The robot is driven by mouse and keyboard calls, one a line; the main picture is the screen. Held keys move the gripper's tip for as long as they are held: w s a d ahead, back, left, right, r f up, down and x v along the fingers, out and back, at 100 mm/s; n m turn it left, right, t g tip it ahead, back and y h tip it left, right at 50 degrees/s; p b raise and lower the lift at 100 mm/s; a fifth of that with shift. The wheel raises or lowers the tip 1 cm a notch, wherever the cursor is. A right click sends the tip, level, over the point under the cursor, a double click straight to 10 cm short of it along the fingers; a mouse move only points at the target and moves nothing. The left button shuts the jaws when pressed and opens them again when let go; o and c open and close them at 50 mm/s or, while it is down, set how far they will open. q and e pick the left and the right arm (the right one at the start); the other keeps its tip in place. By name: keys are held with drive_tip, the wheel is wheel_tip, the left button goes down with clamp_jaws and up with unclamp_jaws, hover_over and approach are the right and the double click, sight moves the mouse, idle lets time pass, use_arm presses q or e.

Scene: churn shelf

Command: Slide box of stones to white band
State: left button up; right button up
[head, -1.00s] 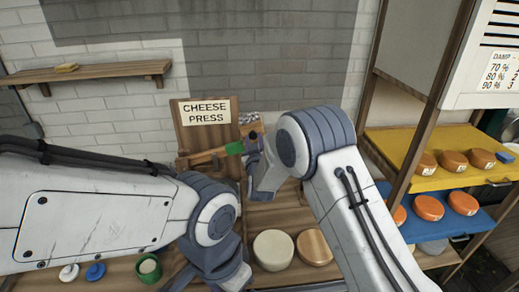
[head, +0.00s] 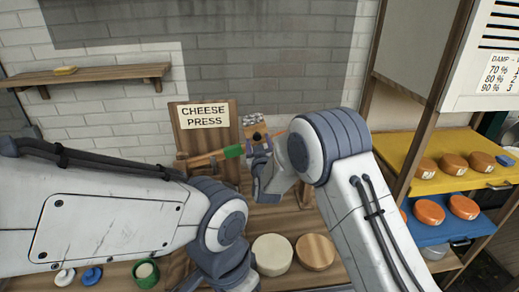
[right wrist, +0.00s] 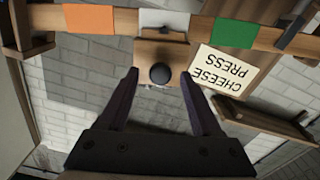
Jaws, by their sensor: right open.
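The box of stones (head: 256,129) is a small wooden box with grey stones on top, hung on the wooden beam right of the cheese press sign in the head view. In the right wrist view the box (right wrist: 148,54) shows a dark round knob (right wrist: 160,74) and lines up with the white band (right wrist: 165,19) on the beam (right wrist: 122,21). My right gripper (right wrist: 160,73) is open, its fingertips on either side of the knob with gaps. My left arm reaches in at lower left; its fingers are not visible.
An orange band (right wrist: 88,19) and a green band (right wrist: 234,32) flank the white one. The cheese press sign (head: 203,115) stands behind the beam. Two cheese wheels, pale (head: 272,254) and brown (head: 315,252), sit below. A rack with orange cheeses (head: 430,212) stands right.

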drive_tip(key=s+d+b, duration=0.1)
drive_tip(key=s+b, duration=0.3)
drive_tip(key=s, duration=0.5)
drive_tip(key=shift+s+d, duration=0.3)
drive_tip(key=shift+s, duration=0.1)
drive_tip(key=s+a+f+n+g+y, duration=0.1)
drive_tip(key=s+f+g, duration=0.1)
drive_tip(key=s+g, duration=0.5)
drive_tip(key=s+a+f+n+g+y, duration=0.1)
drive_tip(key=s+a+f+g, duration=0.2)
drive_tip(key=s, duration=0.8)
drive_tip(key=s+d+g+h, duration=0.1)
drive_tip(key=s+d+g, duration=0.1)
drive_tip(key=s+d, duration=0.2)
drive_tip(key=s+d+f+g+h, duration=0.1)
drive_tip(key=s+d+g, duration=0.2)
drive_tip(key=s, duration=0.6)
drive_tip(key=s+d+g+h, duration=0.1)
drive_tip(key=s+d+g, duration=0.1)
drive_tip(key=s+d, duration=0.2)
drive_tip(key=s, duration=0.3)
drive_tip(key=shift+s+d+f+n+g+h, duration=0.15)
drive_tip(key=shift+s+d+n+g+h, duration=0.15)
drive_tip(key=shift+d+g+h, duration=0.1)
drive_tip(key=shift+w, duration=0.1)
